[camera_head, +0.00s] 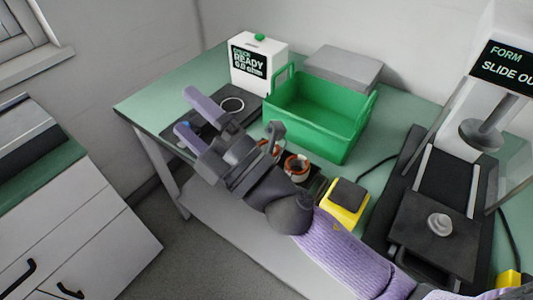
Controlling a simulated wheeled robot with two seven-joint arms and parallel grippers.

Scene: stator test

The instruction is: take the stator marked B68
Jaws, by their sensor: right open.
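I cannot read a B68 mark on either. My right gripper (190,112) is open, its two purple-grey fingers pointing to the upper left. It appears above the table's left part, past the stators, with nothing seen between the fingers. My left gripper is not in view.
The green bin (340,133) stands mid-table, with a grey box (343,67) behind. A yellow-and-black block (343,203) and a forming machine (435,232) are at right.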

